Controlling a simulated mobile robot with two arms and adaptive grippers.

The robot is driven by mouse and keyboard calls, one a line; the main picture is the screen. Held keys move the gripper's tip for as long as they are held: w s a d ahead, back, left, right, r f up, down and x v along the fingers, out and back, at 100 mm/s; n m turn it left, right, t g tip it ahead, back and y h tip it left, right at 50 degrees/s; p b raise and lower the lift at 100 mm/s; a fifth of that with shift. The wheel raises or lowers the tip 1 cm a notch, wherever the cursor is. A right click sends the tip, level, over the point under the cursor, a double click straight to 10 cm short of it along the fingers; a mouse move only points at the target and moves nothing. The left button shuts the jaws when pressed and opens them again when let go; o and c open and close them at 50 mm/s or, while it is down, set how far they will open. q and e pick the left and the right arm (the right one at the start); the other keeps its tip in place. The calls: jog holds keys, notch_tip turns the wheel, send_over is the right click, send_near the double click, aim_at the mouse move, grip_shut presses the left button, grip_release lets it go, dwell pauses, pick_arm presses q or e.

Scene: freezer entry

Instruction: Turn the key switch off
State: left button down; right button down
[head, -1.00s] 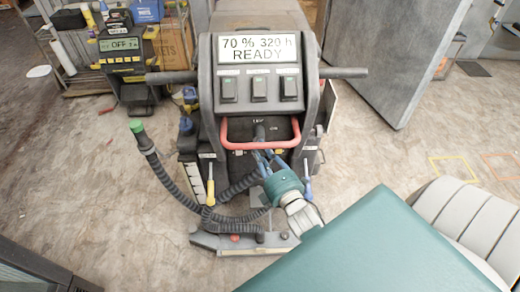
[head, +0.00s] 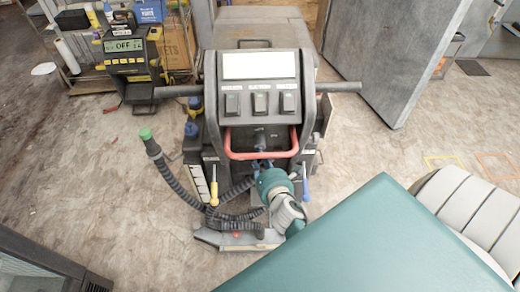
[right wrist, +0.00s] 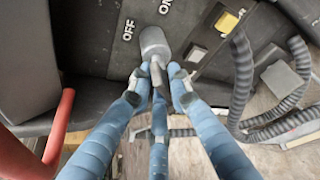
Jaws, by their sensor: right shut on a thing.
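The key switch (right wrist: 153,43) is a grey rounded piece on the dark panel of the floor machine (head: 260,70), beside the printed words OFF and ON in the right wrist view. The machine's display (head: 260,65) is blank white. My right gripper (right wrist: 158,80) has blue fingers closed around the key's narrow grey end. In the head view my right gripper (head: 262,167) reaches in below the red bar, and its fingertips are hard to see. My left gripper is not in view.
A red bar (head: 232,150) arches around the key area and shows close on the left in the wrist view. A black hose (head: 170,175) with a green end curves at the left. A charger (head: 130,60) reading OFF stands back left. A grey door (head: 400,60) stands at the right.

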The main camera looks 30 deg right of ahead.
jog(key=n+g+h+p, duration=0.1)
jog(key=n+p, duration=0.2)
jog(key=shift+s+a+f+n+g+h, duration=0.1)
jog(key=shift+a+f+n+g+h, duration=0.05)
jog(key=shift+n+g+h, duration=0.2)
jog(key=shift+f+n+g+h+p, duration=0.25)
jog(key=shift+n+g+h+p, duration=0.3)
jog(key=shift+n+p, duration=0.4)
jog(key=shift+s+f, duration=0.1)
jog(key=c, duration=1.7)
grip_release()
jog(key=shift+c, duration=0.2)
jog(key=shift+r, duration=0.2)
jog(key=v, duration=1.1)
jog(key=shift+s+a, duration=0.2)
jog(key=shift+s, duration=0.2)
